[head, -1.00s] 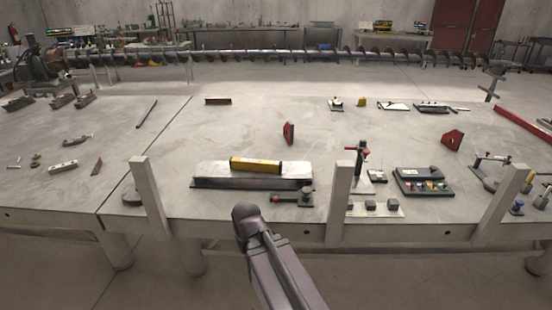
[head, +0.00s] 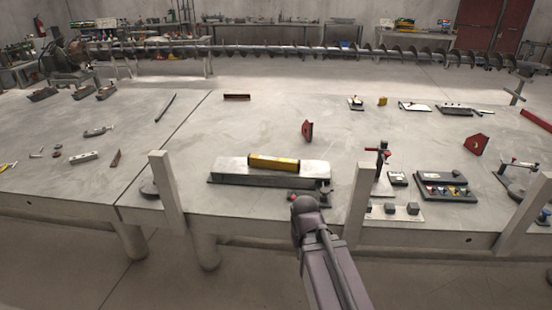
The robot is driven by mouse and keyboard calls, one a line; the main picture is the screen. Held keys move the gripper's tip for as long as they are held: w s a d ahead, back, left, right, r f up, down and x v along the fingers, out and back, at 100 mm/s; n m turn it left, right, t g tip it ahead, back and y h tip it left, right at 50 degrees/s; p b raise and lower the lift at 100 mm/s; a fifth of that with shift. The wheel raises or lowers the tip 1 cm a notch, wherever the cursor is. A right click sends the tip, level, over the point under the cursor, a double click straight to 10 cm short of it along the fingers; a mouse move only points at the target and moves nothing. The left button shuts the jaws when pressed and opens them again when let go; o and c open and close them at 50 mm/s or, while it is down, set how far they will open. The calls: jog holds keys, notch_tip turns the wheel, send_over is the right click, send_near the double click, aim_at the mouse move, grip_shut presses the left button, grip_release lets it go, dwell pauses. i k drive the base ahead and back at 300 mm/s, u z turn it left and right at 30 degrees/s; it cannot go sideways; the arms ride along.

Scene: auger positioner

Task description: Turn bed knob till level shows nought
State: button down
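A yellow level (head: 274,162) lies on top of a long grey metal bed (head: 225,172) near the front edge of the large table. Its reading is too small to make out. A small dark clamp-like part with a red tip (head: 293,197) sits at the bed's front right, partly hidden by my arm. A dark round disc (head: 149,188) lies left of the bed, partly behind a post. I cannot tell which part is the bed knob. My arm rises from the bottom, its rounded upper end in front of the table edge; no gripper fingers show.
Upright posts (head: 358,210) stand along the table's front edge. A red-handled clamp (head: 380,160) and a dark case (head: 442,184) are to the right. Red magnets (head: 307,131) and small tools are scattered about. A long auger (head: 300,50) runs across the back. The table's middle is largely clear.

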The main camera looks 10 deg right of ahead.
aim_at(323, 191)
jog(key=u, duration=0.05)
jog(key=i, duration=1)
jog(key=z, duration=0.05)
